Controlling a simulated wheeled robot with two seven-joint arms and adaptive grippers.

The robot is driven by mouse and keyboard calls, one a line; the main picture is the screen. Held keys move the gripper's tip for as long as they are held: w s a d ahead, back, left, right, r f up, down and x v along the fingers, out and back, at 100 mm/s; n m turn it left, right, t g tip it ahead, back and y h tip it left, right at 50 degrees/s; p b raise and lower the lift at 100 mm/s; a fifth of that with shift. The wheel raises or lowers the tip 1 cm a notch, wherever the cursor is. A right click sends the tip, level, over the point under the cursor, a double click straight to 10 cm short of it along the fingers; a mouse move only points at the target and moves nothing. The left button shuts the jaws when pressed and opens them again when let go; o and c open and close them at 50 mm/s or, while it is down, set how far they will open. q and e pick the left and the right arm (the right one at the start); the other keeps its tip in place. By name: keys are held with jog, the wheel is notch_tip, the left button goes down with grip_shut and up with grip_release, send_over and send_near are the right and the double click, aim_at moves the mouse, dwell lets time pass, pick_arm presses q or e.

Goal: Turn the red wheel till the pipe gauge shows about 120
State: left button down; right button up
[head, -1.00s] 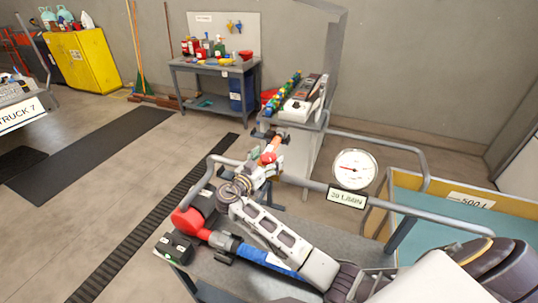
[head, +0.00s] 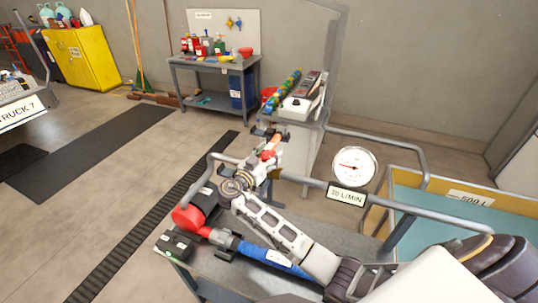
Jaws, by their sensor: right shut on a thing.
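My right gripper (head: 267,157) is at the pipe beyond the near cart and is shut on the red wheel (head: 270,154). Only small red parts of the wheel show around the fingers; the rest is hidden by the gripper and wrist. The round white pipe gauge (head: 354,166) stands on the grey pipe to the right of the wheel. Its red needle points left; the scale is too small to read. A plate (head: 346,195) below it reads 30 L/MIN. My left gripper is out of view.
A red and blue pump (head: 262,256) lies on the grey cart (head: 215,268) under my right arm. A yellow-edged tank (head: 470,198) marked 500 L stands at right. Grey rails (head: 388,143) run around the gauge. A workbench (head: 212,66) stands behind; the floor at left is mostly open.

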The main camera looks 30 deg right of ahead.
jog(key=shift+s+f+n+t+y+b, duration=0.1)
jog(key=shift+f+n+t+y+b, duration=0.1)
jog(key=shift+n+t+y+b, duration=1.9)
jog(key=shift+n+t+y, duration=0.15)
jog(key=shift+t, duration=0.25)
jog(key=shift+n+t+y+b, duration=0.4)
jog(key=shift+n+t+y, duration=0.3)
jog(key=shift+y, duration=0.45)
jog(key=shift+r+n+t+y, duration=0.15)
jog(key=shift+n+t+y, duration=0.45)
jog(key=shift+n+y, duration=0.7)
jog(key=shift+n+t+y+p, duration=0.3)
jog(key=shift+n+y+p, duration=0.45)
jog(key=shift+y, duration=1.05)
jog(key=shift+n+y, duration=0.5)
jog(key=shift+y, duration=0.1)
jog(key=o, duration=1)
